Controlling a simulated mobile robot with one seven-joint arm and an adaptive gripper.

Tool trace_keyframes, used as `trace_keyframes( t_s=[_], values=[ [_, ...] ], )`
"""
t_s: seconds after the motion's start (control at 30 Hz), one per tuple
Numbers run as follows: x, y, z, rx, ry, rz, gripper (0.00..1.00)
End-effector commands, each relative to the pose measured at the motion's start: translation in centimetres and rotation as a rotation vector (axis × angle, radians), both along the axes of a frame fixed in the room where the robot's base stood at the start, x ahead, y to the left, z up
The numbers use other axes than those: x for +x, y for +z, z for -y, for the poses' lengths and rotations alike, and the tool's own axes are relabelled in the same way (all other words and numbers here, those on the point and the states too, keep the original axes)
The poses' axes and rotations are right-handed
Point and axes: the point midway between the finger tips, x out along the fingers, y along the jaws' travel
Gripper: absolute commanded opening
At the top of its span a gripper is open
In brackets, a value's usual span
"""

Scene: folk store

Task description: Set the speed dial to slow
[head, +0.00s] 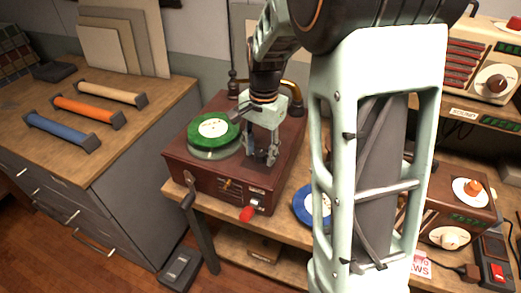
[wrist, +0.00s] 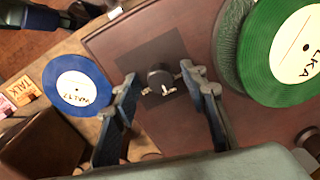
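A brown wooden record player (head: 222,182) stands on the bench, with a green record (head: 213,130) on its platter; the record also shows in the wrist view (wrist: 284,55). In the wrist view, a small dark knob (wrist: 159,74), which looks like the speed dial, sits on a dark square plate (wrist: 135,62) on the deck. Small pale metal pieces show by the knob. I cannot read any speed marks. My gripper (head: 261,156) points down over the deck, right of the record. It is open, its fingers (wrist: 164,84) on either side of the knob, with visible gaps. The head view hides the knob.
A red-tipped control (head: 247,214) projects from the player's front. A blue record (wrist: 78,88) lies on the bench beside the player.

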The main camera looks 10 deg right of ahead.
Motion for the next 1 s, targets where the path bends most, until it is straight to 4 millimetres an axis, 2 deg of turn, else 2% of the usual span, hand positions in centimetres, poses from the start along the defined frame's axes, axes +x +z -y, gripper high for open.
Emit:
trace_keyframes(
  t_s=[0.23, 0.6, 1.0],
  values=[
    [0.00, -0.07, 0.00, 0.000, 0.000, 0.000, 0.39],
    [0.01, -0.04, 0.01, 0.000, 0.000, 0.000, 0.00],
    [0.04, -0.07, 0.03, 0.000, 0.082, 0.001, 0.00]
  ],
)
